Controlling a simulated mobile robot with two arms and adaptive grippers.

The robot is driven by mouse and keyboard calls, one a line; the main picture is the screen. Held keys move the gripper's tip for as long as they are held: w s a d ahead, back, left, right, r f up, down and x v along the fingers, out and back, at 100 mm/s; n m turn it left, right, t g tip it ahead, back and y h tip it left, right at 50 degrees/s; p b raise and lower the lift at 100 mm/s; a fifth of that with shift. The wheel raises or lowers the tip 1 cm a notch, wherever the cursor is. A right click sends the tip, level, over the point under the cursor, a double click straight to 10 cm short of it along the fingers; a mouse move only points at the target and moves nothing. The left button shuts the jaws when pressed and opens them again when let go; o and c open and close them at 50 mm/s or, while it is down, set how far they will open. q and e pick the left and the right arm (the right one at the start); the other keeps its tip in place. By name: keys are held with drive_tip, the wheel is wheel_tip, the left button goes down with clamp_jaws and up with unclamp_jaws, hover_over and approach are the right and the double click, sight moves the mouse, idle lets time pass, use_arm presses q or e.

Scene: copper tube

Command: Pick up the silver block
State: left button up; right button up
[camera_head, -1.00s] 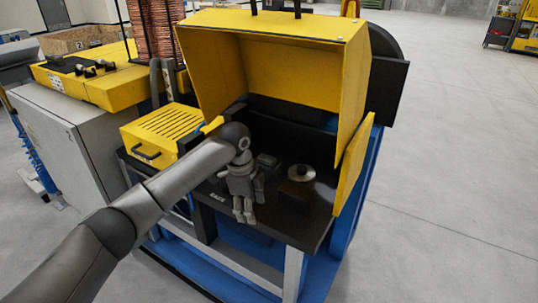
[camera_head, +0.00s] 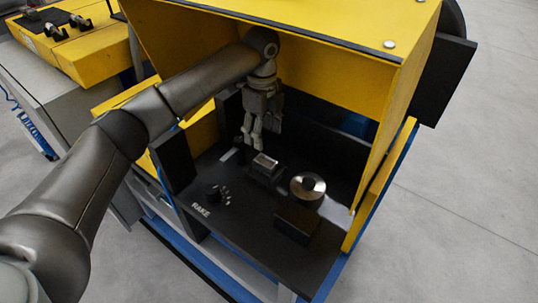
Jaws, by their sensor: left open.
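A small block with a shiny silver top (camera_head: 264,164) sits on the black worktop inside the yellow-hooded machine; its lower part looks dark. My left gripper (camera_head: 260,137) hangs fingers-down above and slightly behind it in the picture, open with nothing between its fingers. A gap shows between the fingertips and the block. My right gripper is out of view.
A silver round disc (camera_head: 307,186) and a dark box (camera_head: 296,222) stand right of the block. The yellow hood (camera_head: 300,65) rises over the worktop, with a yellow side panel (camera_head: 380,185) at the right.

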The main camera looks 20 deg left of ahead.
sight(265, 160)
use_arm(q)
drive_tip(key=f, duration=0.3)
drive_tip(key=shift+s+f+p, duration=0.25)
drive_tip(key=shift+s+p, duration=0.1)
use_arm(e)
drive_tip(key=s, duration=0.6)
use_arm(q)
drive_tip(key=shift+w+f, duration=0.1)
drive_tip(key=shift+f, duration=0.2)
drive_tip(key=f, duration=0.1)
drive_tip(key=f+p, duration=0.1)
drive_tip(key=f, duration=0.1)
drive_tip(key=f+p, duration=0.1)
drive_tip(key=shift+d+f, duration=0.15)
drive_tip(key=shift+d, duration=0.2)
drive_tip(key=shift+f, duration=0.45)
drive_tip(key=shift+c, duration=1.2)
drive_tip(key=c, duration=1)
clamp_jaws()
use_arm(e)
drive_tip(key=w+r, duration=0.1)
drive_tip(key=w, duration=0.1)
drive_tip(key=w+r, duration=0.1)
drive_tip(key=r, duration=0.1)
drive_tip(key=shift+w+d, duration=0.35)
